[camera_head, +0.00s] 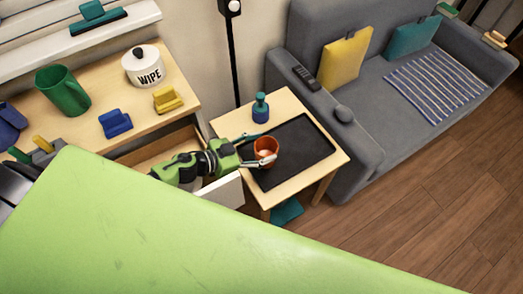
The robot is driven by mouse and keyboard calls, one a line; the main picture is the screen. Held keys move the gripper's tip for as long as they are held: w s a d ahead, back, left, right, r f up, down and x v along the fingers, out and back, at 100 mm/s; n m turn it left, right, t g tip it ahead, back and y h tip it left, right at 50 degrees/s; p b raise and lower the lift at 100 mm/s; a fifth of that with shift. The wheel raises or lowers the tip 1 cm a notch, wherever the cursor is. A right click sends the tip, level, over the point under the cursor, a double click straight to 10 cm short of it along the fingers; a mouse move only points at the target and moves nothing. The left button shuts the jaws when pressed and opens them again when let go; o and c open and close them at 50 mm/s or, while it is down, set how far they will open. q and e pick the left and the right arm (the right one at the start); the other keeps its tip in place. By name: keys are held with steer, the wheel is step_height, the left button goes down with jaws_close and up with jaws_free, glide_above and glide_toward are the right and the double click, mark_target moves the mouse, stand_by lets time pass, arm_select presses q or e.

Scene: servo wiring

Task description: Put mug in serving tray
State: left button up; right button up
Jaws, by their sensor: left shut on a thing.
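An orange-red mug (265,146) is upright at the left part of a dark serving tray (300,142). The tray lies on a small wooden side table. My left gripper (262,150) comes in from the left and is shut on the mug, one finger on each side. I cannot tell whether the mug's base touches the tray. The right gripper is not in view.
A blue bottle (261,108) stands on the side table (228,125) behind the tray. A grey sofa (365,120) stands to the right. An open drawer (224,189) is left of the table. The tray's right part is clear.

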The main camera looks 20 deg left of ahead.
arm_select(q)
steer(key=shift+f, duration=0.7)
steer(key=o, duration=1.8)
steer(key=shift+c, duration=0.2)
steer(key=v, duration=1.2)
